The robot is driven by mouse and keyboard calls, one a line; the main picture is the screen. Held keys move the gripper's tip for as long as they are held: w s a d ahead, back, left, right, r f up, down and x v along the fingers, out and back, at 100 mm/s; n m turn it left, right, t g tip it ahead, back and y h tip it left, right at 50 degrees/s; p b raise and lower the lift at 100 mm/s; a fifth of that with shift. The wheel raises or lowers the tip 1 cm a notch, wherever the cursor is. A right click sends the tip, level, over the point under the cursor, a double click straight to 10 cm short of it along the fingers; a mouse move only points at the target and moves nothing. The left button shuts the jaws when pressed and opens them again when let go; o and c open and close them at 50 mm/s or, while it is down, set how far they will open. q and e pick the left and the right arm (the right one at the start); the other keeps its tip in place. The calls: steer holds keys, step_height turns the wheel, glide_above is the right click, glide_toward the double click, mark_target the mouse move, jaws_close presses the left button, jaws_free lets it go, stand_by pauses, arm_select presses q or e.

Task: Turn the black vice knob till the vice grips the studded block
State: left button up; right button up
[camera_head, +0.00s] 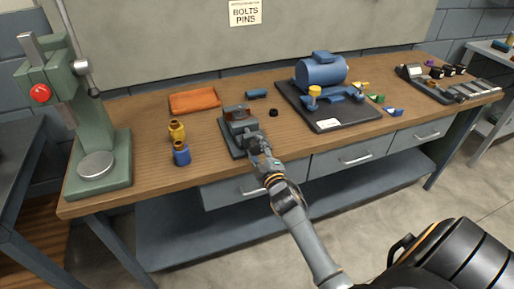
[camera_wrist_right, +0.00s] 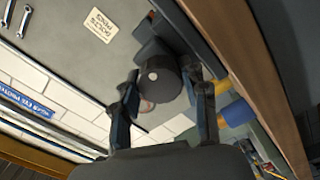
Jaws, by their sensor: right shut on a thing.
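The grey vice (camera_head: 232,139) stands near the front edge of the wooden workbench. A brownish block (camera_head: 238,115) shows at the top of its jaws; its studs and any gap to the jaws are too small to tell. My right gripper (camera_head: 259,148) is at the vice's front end and hides the knob in the head view. In the right wrist view, the black round knob (camera_wrist_right: 158,80) with a pale centre dot sits between the two fingers of my right gripper (camera_wrist_right: 165,92), which is shut on it. My left gripper is out of view.
A green press (camera_head: 97,172) stands far left.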

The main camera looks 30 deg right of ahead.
steer(key=m+p, duration=0.1)
steer(key=m, duration=0.4)
steer(key=shift+m, duration=0.3)
steer(key=m+p, duration=0.1)
steer(key=m, duration=0.4)
steer(key=shift+p, duration=0.4)
steer(key=shift+f+m, duration=0.1)
steer(key=shift+m, duration=0.2)
steer(key=o, duration=1.1)
steer(key=shift+o, duration=0.2)
steer(key=v, duration=1.2)
